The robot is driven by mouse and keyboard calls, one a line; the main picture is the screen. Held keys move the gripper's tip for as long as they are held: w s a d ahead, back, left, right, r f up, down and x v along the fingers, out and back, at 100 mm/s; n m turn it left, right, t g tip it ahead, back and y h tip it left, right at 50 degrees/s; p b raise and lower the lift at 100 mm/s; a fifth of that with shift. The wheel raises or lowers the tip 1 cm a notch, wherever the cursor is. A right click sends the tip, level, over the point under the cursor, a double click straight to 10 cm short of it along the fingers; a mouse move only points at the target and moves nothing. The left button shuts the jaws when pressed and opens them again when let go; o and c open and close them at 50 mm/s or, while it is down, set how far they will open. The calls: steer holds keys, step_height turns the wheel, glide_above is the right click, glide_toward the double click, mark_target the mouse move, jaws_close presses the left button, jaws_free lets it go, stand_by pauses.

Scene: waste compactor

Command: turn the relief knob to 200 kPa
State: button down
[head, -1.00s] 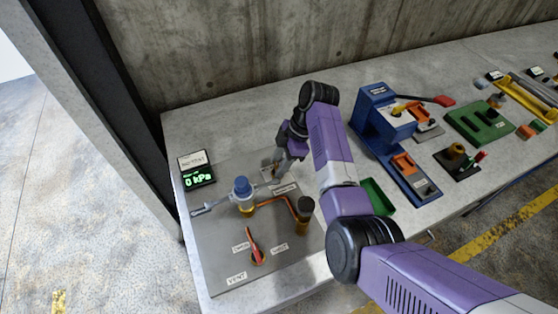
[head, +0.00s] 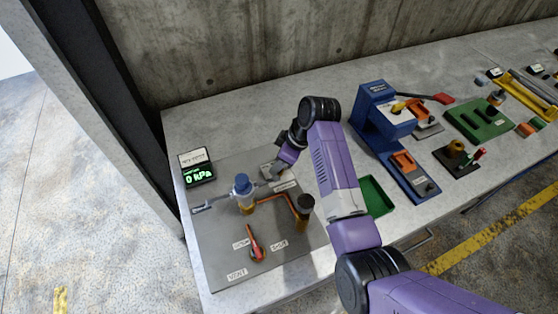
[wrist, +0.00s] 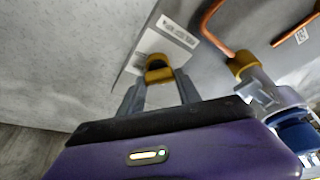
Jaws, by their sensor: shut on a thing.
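My gripper (head: 275,170) is at the back right of the grey panel (head: 222,262). In the wrist view my gripper (wrist: 158,82) has its two fingers on either side of a short brass-coloured knob (wrist: 158,67) with a dark band, and is shut on it. A pale label plate (wrist: 178,32) lies beside the knob; I cannot read it, so I cannot confirm that this is the relief knob. The gauge display (head: 199,174) reads 0 kPa. A blue-topped valve (head: 241,184) stands left of my gripper and also shows in the wrist view (wrist: 298,135).
Copper pipe (head: 275,198) runs to a dark-capped brass fitting (head: 304,205). A red lever (head: 254,240) stands at the panel's front. A green tray (head: 376,196) and a blue press (head: 375,125) are to the right. The concrete wall (head: 230,50) is behind.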

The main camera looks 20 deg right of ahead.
stand_by(0.4)
steer(key=c, duration=0.8)
jaws_free()
steer(key=shift+c, duration=0.2)
steer(key=b+v, duration=0.1)
steer(key=v, duration=0.7)
steer(key=shift+s+f, duration=0.1)
